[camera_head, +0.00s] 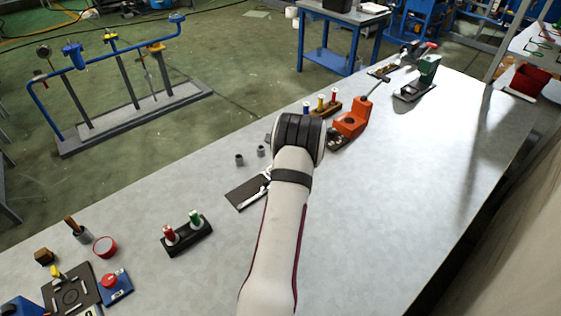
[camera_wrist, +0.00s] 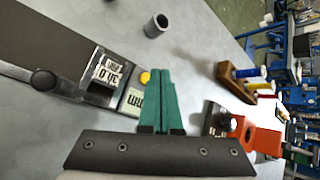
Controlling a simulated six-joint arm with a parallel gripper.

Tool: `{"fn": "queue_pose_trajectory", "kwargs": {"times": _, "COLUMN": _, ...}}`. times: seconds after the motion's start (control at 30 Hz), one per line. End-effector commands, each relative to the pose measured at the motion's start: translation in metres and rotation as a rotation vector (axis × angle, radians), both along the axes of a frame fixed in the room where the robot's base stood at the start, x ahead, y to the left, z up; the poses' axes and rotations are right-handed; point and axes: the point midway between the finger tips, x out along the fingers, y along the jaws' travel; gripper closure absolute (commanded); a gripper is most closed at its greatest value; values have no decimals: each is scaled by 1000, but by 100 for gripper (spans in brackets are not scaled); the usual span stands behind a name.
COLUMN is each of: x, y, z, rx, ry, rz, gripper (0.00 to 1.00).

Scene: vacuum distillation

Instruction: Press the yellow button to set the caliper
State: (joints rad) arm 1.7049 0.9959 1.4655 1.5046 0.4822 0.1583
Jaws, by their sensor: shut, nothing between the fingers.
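The caliper (camera_wrist: 97,87) lies on a dark board (camera_wrist: 50,35) in the wrist view. It has a small display (camera_wrist: 112,70) and a pale label marked "mm" (camera_wrist: 132,102). The round yellow button (camera_wrist: 145,78) is at the caliper's right end. My gripper (camera_wrist: 162,72) is shut and empty, its green fingers together, with the tips just right of the button. I cannot tell whether they touch it. In the head view, my arm hides the gripper and part of the caliper; the dark board (camera_head: 243,192) shows left of the arm.
A grey cylinder (camera_wrist: 156,25) stands beyond the caliper. A wooden block with coloured pegs (camera_head: 322,108) and an orange device (camera_head: 351,122) stand beyond my arm. A black holder with red and green pieces (camera_head: 187,238) is nearer. The table's right side is clear.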

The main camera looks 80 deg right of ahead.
Motion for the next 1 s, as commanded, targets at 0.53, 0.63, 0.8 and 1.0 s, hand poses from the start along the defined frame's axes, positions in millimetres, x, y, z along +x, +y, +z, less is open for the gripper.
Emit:
{"fn": "queue_pose_trajectory", "kwargs": {"times": 0.53, "x": 0, "y": 0, "z": -8, "rx": 0, "ry": 0, "rz": 0, "gripper": 100}}
{"fn": "queue_pose_trajectory", "kwargs": {"times": 0.63, "x": 0, "y": 0, "z": -9, "rx": 0, "ry": 0, "rz": 0, "gripper": 100}}
{"fn": "queue_pose_trajectory", "kwargs": {"times": 0.8, "x": 0, "y": 0, "z": -11, "rx": 0, "ry": 0, "rz": 0, "gripper": 100}}
{"fn": "queue_pose_trajectory", "kwargs": {"times": 1.0, "x": 0, "y": 0, "z": -13, "rx": 0, "ry": -1, "rz": -1, "gripper": 100}}
